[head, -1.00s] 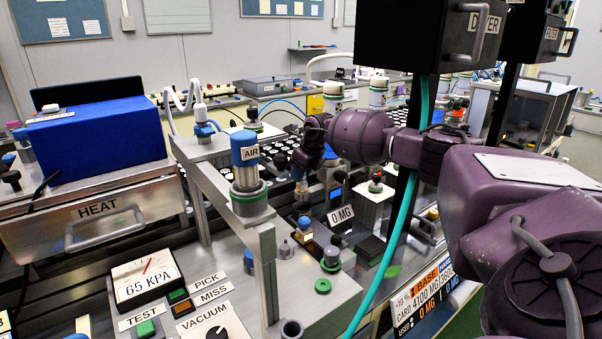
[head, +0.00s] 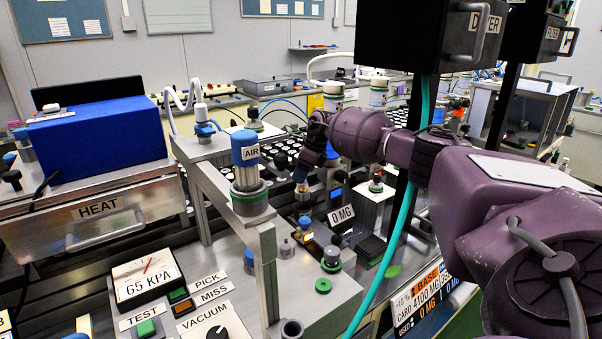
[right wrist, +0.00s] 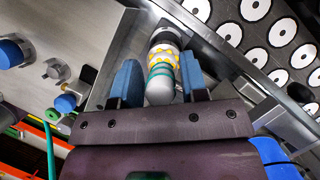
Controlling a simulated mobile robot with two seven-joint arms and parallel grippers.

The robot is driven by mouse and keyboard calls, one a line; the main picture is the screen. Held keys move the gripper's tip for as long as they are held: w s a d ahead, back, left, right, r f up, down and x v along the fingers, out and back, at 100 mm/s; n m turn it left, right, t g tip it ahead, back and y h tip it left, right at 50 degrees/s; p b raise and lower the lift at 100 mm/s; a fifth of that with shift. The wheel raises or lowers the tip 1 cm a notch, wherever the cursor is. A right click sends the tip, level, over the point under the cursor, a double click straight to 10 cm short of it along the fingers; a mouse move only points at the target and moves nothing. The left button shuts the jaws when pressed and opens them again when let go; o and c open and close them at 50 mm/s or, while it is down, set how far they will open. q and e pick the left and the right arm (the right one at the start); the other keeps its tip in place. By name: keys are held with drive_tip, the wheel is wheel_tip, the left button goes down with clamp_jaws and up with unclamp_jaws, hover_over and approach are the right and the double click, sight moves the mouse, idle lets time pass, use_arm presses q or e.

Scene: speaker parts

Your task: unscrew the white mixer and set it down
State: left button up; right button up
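The white mixer (right wrist: 160,88) shows in the right wrist view as a short round piece with a whitish near end, green bands, yellow spots and a grey far end. The purple wrist hides most of the mixer there. My left gripper is not in view.
The blue-topped AIR post (head: 246,160) on its metal frame stands in front of my right gripper. A tray of white-topped round parts (head: 262,148) lies behind. A teal hose (head: 402,215) hangs at right.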

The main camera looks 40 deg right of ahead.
drive_tip(key=m+h, duration=0.1)
drive_tip(key=m, duration=0.2)
drive_tip(key=m+h, duration=0.1)
drive_tip(key=m, duration=0.1)
drive_tip(key=shift+d+m+t, duration=0.1)
drive_tip(key=shift+m+t, duration=0.3)
drive_tip(key=m+h, duration=0.1)
drive_tip(key=m, duration=0.2)
drive_tip(key=m+h, duration=0.1)
drive_tip(key=m, duration=0.2)
drive_tip(key=shift+d+h, duration=0.15)
drive_tip(key=shift+h, duration=0.15)
drive_tip(key=shift+c, duration=0.3)
drive_tip(key=c, duration=0.4)
drive_tip(key=n+y, duration=0.1)
drive_tip(key=n, duration=0.2)
drive_tip(key=n+y, duration=0.1)
drive_tip(key=n, duration=0.1)
drive_tip(key=shift+n+y, duration=0.3)
drive_tip(key=shift+n, duration=0.1)
drive_tip(key=shift+c, duration=0.3)
drive_tip(key=n, duration=0.2)
drive_tip(key=n+y, duration=0.1)
drive_tip(key=n, duration=0.1)
drive_tip(key=n+y, duration=0.1)
drive_tip(key=n, duration=0.1)
drive_tip(key=shift+a+g, duration=0.25)
drive_tip(key=shift+g, duration=0.15)
